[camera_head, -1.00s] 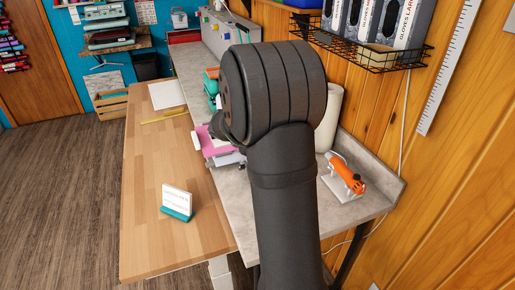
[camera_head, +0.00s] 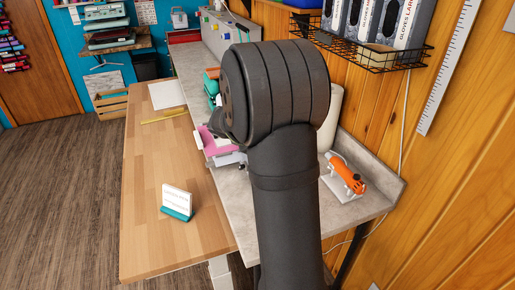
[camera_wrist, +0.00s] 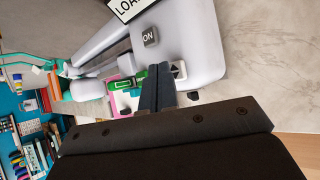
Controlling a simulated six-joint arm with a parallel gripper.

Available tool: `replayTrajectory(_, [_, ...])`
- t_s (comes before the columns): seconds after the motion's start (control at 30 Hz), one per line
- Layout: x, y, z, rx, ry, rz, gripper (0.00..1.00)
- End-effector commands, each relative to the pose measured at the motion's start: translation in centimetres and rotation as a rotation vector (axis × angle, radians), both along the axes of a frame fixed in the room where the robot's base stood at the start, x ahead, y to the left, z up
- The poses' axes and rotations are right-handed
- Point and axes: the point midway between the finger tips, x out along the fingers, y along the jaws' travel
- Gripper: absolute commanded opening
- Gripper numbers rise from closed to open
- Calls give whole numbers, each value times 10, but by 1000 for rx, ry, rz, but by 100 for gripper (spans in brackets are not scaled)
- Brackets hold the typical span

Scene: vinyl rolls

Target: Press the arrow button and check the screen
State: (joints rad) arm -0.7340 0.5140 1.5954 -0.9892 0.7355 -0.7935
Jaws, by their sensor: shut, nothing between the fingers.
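A pale grey machine (camera_wrist: 195,35) fills the upper middle of the wrist view, with a square grey ON button (camera_wrist: 149,37). A small button with dark arrow marks (camera_wrist: 179,70) sits near its lower edge. A small green-lit panel that looks like the screen (camera_wrist: 122,84) is left of my fingers and partly hidden; I cannot read it. My gripper (camera_wrist: 158,74) is shut and empty, its dark fingertips just left of the arrow button. I cannot tell whether they touch it. In the head view my arm hides most of the machine, leaving pink and white parts (camera_head: 221,146) visible.
The machine stands on a grey counter (camera_head: 213,178) beside a wooden table (camera_head: 150,215) holding a small sign (camera_head: 177,200). An orange tool (camera_head: 346,173) on a stand and a white roll (camera_head: 331,117) are to the right. A wire shelf (camera_head: 372,55) hangs above.

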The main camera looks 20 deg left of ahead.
Motion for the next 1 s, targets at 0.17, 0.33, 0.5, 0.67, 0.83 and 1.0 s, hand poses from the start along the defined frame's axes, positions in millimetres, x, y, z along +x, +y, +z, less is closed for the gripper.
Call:
replayTrajectory(0.17, [0, 0, 0, 0, 0, 0, 0])
replayTrajectory(0.33, [0, 0, 5, 1, -2, 0, 0])
replayTrajectory(0.5, [0, 0, 22, 3, -3, -1, 0])
replayTrajectory(0.67, [0, 0, 38, 1, -2, 0, 0])
replayTrajectory(0.83, [0, 0, 54, 2, -2, 0, 0])
replayTrajectory(1.0, [0, 0, 60, -1, 0, 1, 0])
